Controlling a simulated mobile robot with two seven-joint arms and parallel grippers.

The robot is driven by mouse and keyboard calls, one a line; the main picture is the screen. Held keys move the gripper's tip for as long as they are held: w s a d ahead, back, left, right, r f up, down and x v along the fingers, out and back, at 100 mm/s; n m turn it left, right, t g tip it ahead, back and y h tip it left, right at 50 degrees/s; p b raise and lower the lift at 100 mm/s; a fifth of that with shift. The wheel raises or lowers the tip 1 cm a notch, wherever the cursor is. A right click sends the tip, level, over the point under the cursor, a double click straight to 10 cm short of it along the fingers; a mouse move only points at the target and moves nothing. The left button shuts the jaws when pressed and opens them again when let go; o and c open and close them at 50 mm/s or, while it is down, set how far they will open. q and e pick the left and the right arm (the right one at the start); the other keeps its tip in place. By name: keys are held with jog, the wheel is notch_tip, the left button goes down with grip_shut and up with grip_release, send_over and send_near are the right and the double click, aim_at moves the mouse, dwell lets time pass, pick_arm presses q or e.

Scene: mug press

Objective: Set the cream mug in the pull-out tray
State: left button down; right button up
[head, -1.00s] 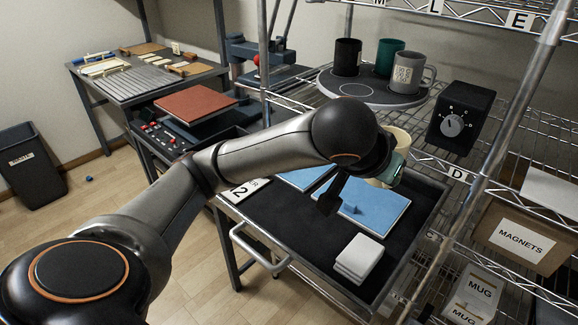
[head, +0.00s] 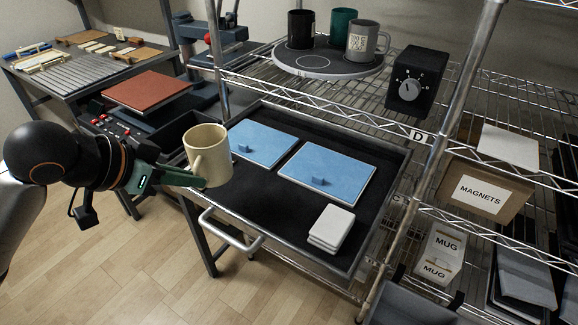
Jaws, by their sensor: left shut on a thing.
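The cream mug (head: 209,153) is upright in the head view, at the left front edge of the pull-out tray. My left gripper (head: 186,178) is shut on it from the left, by its handle side. I cannot tell whether the mug's base touches the tray or hangs above its edge. The pull-out tray (head: 262,213) is open, with a black floor and a metal front handle (head: 232,240). My right gripper is not in view.
Two blue panels with small knobs (head: 325,172) (head: 262,142) lie in the tray. A white stack (head: 331,228) sits at its front right. A round turntable (head: 328,62) with several mugs and a black dial box (head: 413,82) stand on the shelf above. The tray's middle front is bare.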

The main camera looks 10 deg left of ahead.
pick_arm(q)
jog(key=s+a+r+m+g+h, duration=0.25)
jog(key=s+r+m, duration=0.2)
jog(key=s, duration=0.25)
jog(key=w+d+f+m+p, duration=0.1)
jog(key=w+d+f+p, duration=0.1)
jog(key=w+d+f, duration=0.7)
jog(key=shift+w+d+f+h, duration=0.3)
jog(key=shift+w+f, duration=0.25)
jog(key=shift+f, duration=1.55)
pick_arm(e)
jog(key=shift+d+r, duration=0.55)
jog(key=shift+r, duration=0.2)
